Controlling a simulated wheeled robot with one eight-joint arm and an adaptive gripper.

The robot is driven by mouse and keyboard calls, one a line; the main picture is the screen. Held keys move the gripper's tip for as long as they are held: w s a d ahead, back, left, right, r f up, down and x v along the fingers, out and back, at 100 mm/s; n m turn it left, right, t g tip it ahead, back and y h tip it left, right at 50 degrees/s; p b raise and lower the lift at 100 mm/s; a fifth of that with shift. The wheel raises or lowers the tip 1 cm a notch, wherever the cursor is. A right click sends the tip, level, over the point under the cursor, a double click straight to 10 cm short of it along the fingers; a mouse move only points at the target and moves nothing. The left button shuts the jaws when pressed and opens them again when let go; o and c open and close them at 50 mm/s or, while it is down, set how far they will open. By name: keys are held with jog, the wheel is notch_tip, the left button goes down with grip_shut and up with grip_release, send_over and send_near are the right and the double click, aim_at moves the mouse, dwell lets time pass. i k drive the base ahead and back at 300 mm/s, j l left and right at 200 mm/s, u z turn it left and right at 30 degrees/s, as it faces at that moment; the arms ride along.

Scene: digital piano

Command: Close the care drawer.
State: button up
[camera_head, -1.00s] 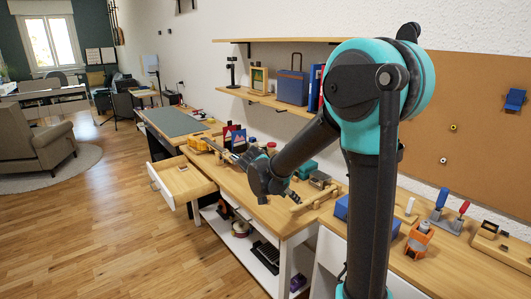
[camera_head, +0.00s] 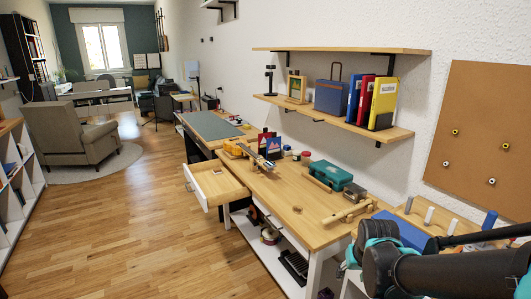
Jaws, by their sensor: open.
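The care drawer (camera_head: 224,190), with a white front and a pale wooden inside, is pulled out from the left end of the wooden workbench (camera_head: 290,212). It juts out over the floor to the left, and its handle is on the outer face. A small item seems to lie in it, too small to make out. My arm (camera_head: 440,270) fills the lower right corner, well apart from the drawer. My gripper does not show.
The workbench top holds a teal case (camera_head: 328,174), a wooden rail-like piece (camera_head: 350,212) and several small tools. An open lower shelf with items is under the bench. Wooden floor (camera_head: 130,240) in front of the drawer is clear. A grey armchair (camera_head: 75,133) stands farther back.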

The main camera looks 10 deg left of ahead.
aim_at(211, 190)
jog(key=i+j, duration=0.25)
jog(key=j, duration=0.2)
jog(key=i+j, duration=0.25)
jog(key=j, duration=0.2)
jog(key=i+j, duration=0.25)
jog(key=j, duration=0.2)
jog(key=i+j, duration=0.25)
jog(key=j, duration=0.2)
jog(key=i+j, duration=0.25)
jog(key=j, duration=0.15)
jog(key=i+j, duration=0.25)
jog(key=j, duration=0.2)
jog(key=j+u, duration=0.05)
